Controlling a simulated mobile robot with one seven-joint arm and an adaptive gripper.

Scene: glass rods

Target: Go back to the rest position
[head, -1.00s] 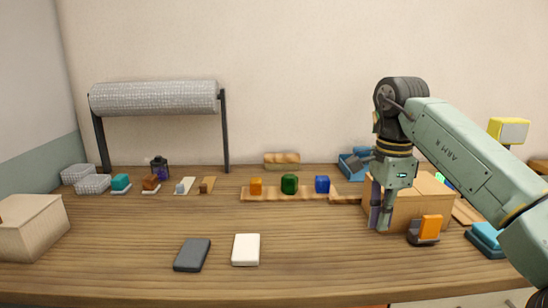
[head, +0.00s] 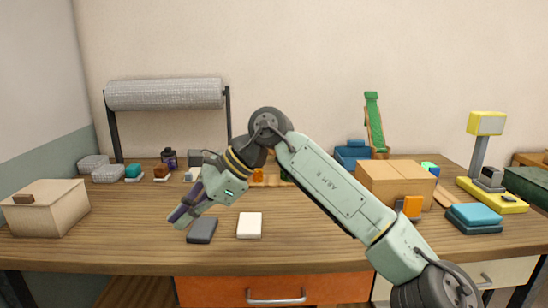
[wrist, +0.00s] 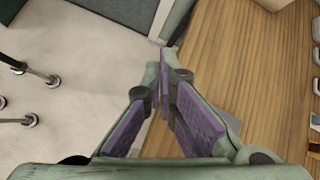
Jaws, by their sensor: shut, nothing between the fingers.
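My gripper (head: 180,216) is shut and empty. In the head view it hangs in the air over the left part of the wooden table (head: 120,210), tilted down to the left, beside the dark grey block (head: 202,231). My arm reaches across the middle of the view and hides part of the row of coloured blocks behind it. In the wrist view the purple finger pads (wrist: 165,90) lie close together, with nothing seen between them. The table top (wrist: 245,70) shows to their right and pale floor to their left.
A beige box (head: 50,212) stands at the left end. A white block (head: 249,226) lies near the front. A cardboard box (head: 385,188), blue block stack (head: 474,215) and yellow scale (head: 492,192) stand right. A roll on a stand (head: 165,94) is at the back left.

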